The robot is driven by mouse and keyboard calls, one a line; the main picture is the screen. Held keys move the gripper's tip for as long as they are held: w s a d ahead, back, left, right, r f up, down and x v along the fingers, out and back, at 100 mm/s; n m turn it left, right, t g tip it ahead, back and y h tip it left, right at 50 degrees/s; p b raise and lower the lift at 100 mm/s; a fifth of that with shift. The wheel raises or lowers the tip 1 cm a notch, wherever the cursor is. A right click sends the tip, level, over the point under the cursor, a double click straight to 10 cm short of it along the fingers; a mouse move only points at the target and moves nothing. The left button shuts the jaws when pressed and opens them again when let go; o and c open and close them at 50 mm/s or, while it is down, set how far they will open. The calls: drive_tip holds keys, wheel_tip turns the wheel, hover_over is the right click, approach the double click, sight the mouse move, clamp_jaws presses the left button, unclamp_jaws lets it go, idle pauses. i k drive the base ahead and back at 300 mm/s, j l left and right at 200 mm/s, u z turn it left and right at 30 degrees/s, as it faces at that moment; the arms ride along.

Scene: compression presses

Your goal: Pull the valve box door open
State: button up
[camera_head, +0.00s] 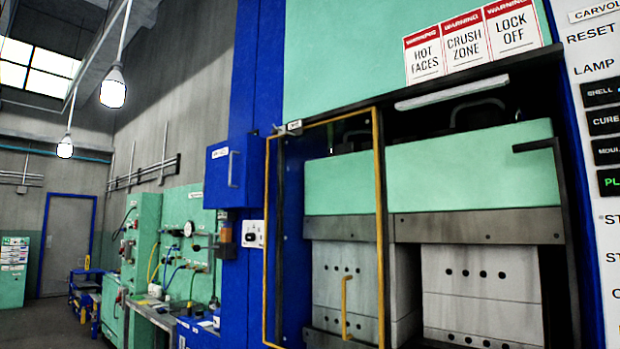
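A blue box (222,180) with a pale vertical handle (233,169) is mounted on the blue press column, left of centre. A small white label sits at its upper left, too small to read with certainty. It looks like the valve box, and its door appears shut. My gripper is not in view, so its state and place are hidden.
A yellow-framed guard door (379,230) with a yellow handle (345,305) stands to the right, in front of the green and grey press (470,190). A small switch box (252,235) sits below the blue box. A green workbench panel (180,225) is at left.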

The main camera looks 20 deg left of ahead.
sight(225, 185)
drive_tip(key=u, duration=1.3)
drive_tip(key=i+l, duration=0.15)
drive_tip(key=i, duration=0.2)
drive_tip(key=i+l+u, duration=0.1)
drive_tip(key=i, duration=0.2)
